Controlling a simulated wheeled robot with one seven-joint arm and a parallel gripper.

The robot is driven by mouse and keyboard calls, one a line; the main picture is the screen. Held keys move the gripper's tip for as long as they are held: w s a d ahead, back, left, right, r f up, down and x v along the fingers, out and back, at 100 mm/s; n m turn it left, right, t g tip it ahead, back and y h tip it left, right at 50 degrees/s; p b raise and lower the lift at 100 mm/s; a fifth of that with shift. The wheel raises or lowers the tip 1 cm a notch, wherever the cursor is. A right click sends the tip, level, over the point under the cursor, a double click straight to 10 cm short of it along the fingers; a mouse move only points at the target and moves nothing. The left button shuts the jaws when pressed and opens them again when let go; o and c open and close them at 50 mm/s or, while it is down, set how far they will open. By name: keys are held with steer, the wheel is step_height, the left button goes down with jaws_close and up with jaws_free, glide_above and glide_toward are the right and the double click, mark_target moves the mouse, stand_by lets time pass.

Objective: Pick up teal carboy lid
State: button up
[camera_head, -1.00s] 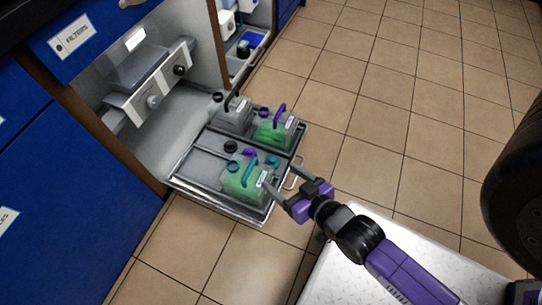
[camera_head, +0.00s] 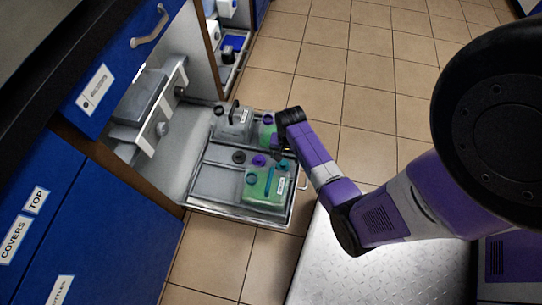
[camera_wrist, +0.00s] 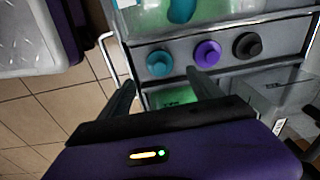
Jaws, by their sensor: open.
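The teal carboy lid (camera_wrist: 159,63) sits on a grey strip of the pull-out tray, at the left end of a row with a purple lid (camera_wrist: 208,53) and a black lid (camera_wrist: 247,45). In the head view the teal lid (camera_head: 283,165) is small, beside the green-filled carboy with a teal handle (camera_head: 265,186). My gripper (camera_wrist: 161,88) is open and empty in the wrist view. The teal lid shows beyond and between its two fingertips, apart from them. In the head view my gripper (camera_head: 281,151) is over the tray near the teal lid, partly hidden by my arm.
The tray (camera_head: 228,206) extends from an open cabinet with a wire handle (camera_head: 303,181). A clear carboy (camera_head: 233,121) and a second green carboy (camera_head: 267,131) stand in its back part.

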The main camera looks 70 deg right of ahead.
mark_target(283, 163)
steer(key=shift+f, duration=0.1)
steer(key=shift+f+b, duration=0.3)
steer(key=shift+f, duration=0.1)
step_height(283, 163, down, 7)
steer(key=b, duration=0.4)
steer(key=shift+w+d, duration=0.1)
steer(key=shift+w, duration=0.05)
steer(key=shift+r, duration=0.1)
steer(key=shift+c, duration=0.2)
steer(key=c, duration=1.3)
steer(key=shift+r, duration=0.1)
